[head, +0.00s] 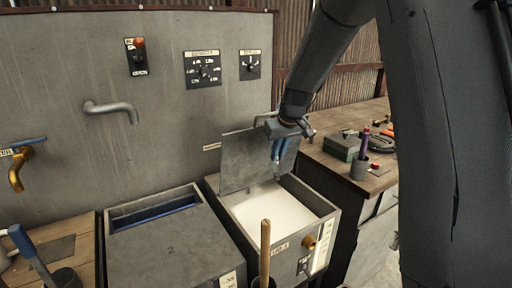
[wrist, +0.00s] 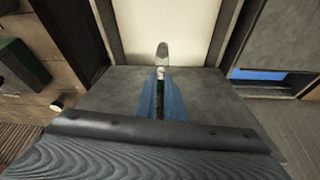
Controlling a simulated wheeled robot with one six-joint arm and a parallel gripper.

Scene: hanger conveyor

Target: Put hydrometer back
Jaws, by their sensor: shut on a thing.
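My gripper (head: 278,153) is above the back of an open tank (head: 325,212) of white liquid, beside its raised grey lid (head: 240,165). Its blue fingers, also in the wrist view (wrist: 160,98), are shut on a slim hydrometer (wrist: 161,73). The hydrometer shows a pale section and a clear rounded end pointing toward the white liquid; its other end is hidden between the fingers. In the head view it is too small to make out clearly. I cannot tell whether its tip touches the liquid.
A wooden handle (head: 265,245) rises in front. The right bench holds a green box (head: 341,147) and a small cup (head: 360,168) with a purple-topped item. A tap (head: 112,108) juts from the wall.

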